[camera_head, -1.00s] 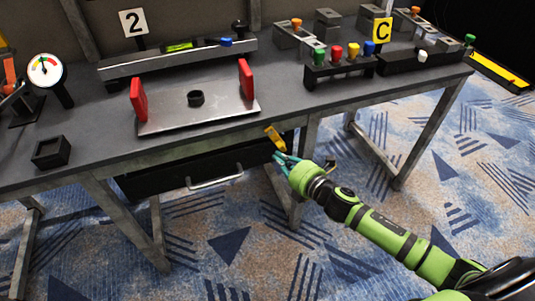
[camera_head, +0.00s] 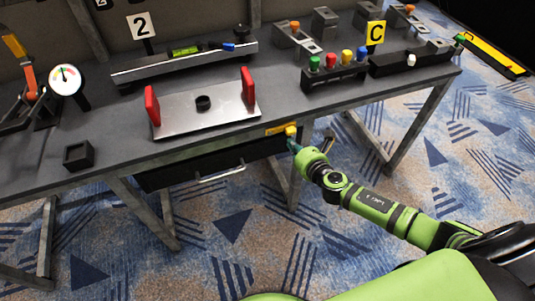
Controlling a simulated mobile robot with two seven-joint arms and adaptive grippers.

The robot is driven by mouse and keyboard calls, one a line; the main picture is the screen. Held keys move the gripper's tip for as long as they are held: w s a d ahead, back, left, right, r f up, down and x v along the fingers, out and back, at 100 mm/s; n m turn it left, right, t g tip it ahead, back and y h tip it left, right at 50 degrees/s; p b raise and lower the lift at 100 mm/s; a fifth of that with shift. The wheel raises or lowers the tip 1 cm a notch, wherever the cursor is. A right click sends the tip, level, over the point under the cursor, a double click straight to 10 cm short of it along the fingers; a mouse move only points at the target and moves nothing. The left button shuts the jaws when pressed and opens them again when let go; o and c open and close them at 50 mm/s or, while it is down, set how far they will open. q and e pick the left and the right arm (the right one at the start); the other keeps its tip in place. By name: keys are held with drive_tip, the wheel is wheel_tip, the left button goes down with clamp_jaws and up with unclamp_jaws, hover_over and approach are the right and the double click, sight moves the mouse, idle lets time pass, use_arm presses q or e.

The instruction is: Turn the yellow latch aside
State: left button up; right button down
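The yellow latch (camera_head: 281,129) is on the front edge of the workbench, above the right end of the black drawer (camera_head: 170,175). It lies nearly level along the edge, with a thicker yellow part at its right end. My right gripper (camera_head: 293,145) is just below that right end, touching it or very close. Its teal fingers are small and partly merged with the latch, so I cannot tell whether they are open or shut on it. The drawer is closed, with a silver handle (camera_head: 219,175) at its front. My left gripper is not in view.
On the workbench (camera_head: 130,147) stand a metal plate with red uprights (camera_head: 205,121), a black open box (camera_head: 78,155), a gauge (camera_head: 66,80) and a block of coloured buttons (camera_head: 336,72). A table leg (camera_head: 283,185) stands beside my gripper. The floor in front is clear.

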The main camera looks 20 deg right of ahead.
drive_tip(key=shift+f, duration=0.1)
drive_tip(key=shift+a+r+p, duration=0.25)
drive_tip(key=shift+a+p, duration=0.25)
drive_tip(key=shift+a, duration=0.25)
